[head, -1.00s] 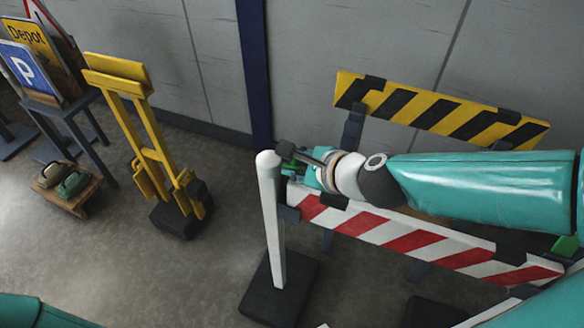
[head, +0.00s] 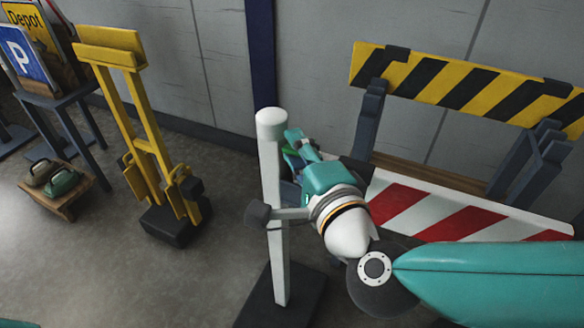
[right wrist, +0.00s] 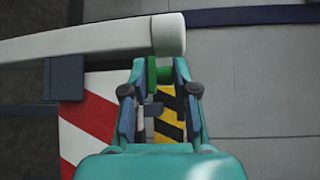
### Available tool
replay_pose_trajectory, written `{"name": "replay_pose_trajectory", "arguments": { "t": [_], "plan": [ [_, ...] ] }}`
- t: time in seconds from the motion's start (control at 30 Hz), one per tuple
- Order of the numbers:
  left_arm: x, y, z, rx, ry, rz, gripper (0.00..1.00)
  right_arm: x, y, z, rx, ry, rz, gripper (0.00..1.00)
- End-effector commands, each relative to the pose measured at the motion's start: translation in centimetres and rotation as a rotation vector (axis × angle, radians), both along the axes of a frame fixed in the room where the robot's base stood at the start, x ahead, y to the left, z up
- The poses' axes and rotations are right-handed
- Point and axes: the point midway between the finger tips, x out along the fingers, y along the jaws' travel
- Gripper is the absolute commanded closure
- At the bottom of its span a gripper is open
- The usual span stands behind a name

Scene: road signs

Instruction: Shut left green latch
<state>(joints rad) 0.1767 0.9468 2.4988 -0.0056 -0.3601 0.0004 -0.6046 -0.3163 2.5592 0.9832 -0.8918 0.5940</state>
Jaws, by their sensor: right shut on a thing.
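The left green latch (head: 290,151) is at the top left end of the red-and-white barrier board, beside the white post (head: 273,190). It is mostly hidden behind my right gripper (head: 297,145). In the right wrist view, the green latch (right wrist: 152,72) stands between the fingertips of my right gripper (right wrist: 158,85), just by the post's end. The fingers are shut on it. Whether the latch is open or shut is hard to tell. My left gripper is out of view.
The red-and-white board (head: 455,212) runs right from the post. A yellow-and-black barrier (head: 465,85) stands behind it. The floor between stand and post is clear.

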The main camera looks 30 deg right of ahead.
Motion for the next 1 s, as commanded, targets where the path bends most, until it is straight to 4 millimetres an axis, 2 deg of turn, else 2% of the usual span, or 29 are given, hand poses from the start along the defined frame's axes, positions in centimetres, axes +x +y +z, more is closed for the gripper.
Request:
{"name": "replay_pose_trajectory", "arguments": {
  "t": [0.03,0.23,0.77,0.8,0.9,1.0],
  "plan": [
    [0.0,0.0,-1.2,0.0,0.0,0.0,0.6,0.0,0.1,-0.5,-0.022,-0.025,0.001,1.0],
    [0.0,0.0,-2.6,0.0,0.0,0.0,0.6,-0.1,0.2,-0.5,-0.079,-0.075,0.001,1.0],
    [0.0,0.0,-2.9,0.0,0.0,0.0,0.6,-0.1,0.2,-0.3,-0.103,-0.097,0.002,1.0],
    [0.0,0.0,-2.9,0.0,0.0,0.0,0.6,-0.1,0.2,-0.3,-0.103,-0.097,0.002,0.7],
    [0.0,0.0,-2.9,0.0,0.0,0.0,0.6,-0.2,0.2,-0.4,-0.102,-0.095,0.003,0.56],
    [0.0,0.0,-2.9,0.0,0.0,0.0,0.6,-0.2,0.2,-0.5,-0.102,-0.092,0.002,0.56]
  ]
}}
